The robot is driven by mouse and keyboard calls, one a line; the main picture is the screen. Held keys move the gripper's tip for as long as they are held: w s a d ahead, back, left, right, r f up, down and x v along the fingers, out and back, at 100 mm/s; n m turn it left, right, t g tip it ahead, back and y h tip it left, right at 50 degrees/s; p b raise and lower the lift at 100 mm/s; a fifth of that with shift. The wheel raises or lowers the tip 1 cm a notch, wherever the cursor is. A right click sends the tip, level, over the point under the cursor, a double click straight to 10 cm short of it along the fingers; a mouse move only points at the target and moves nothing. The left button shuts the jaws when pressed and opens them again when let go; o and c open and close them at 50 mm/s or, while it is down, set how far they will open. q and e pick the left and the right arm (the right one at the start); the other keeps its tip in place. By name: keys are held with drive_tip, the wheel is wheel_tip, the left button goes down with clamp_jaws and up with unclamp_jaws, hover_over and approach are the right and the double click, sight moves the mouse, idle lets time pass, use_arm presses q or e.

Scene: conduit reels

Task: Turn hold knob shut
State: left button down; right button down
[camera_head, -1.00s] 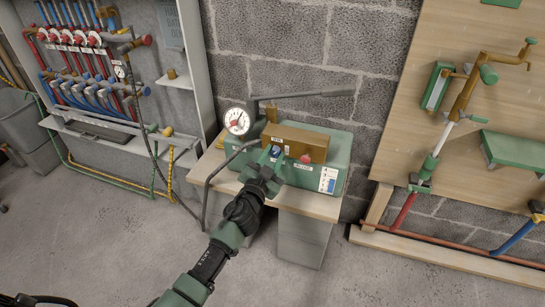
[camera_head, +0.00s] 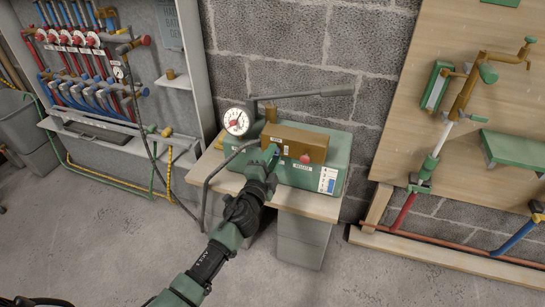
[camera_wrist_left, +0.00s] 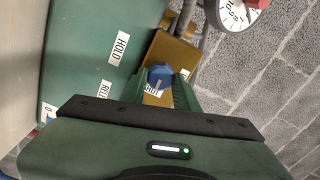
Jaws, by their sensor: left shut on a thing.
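The green pump (camera_head: 338,150) sits on a small wooden stand, with a brass block (camera_head: 305,143) on its front. My left gripper (camera_head: 271,155) is at the left end of the block's front face. In the left wrist view, its green fingers are shut on the blue hold knob (camera_wrist_left: 160,76), which has a white line on its face. In the head view the fingers mostly hide the knob. My right gripper is not in view.
A red knob (camera_head: 305,158) sits right of the gripper on the block. A dial gauge (camera_head: 237,121) and a lever handle (camera_head: 310,95) rise above the pump. A black hose hangs at the left. The wooden board (camera_head: 440,60) with fittings stands at the right.

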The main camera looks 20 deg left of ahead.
use_arm(q)
drive_tip(key=shift+f+m, duration=0.15)
drive_tip(key=shift+m, duration=0.35)
drive_tip(key=c, duration=1.1)
unclamp_jaws()
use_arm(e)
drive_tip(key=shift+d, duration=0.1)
use_arm(q)
drive_tip(key=shift+o, duration=0.2)
drive_tip(key=shift+s, duration=0.1)
drive_tip(key=s, duration=0.7)
drive_tip(key=shift+s+p, duration=0.35)
drive_tip(key=shift+p, duration=0.05)
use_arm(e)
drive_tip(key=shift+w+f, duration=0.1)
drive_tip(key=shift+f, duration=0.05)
use_arm(q)
drive_tip(key=shift+a, duration=0.15)
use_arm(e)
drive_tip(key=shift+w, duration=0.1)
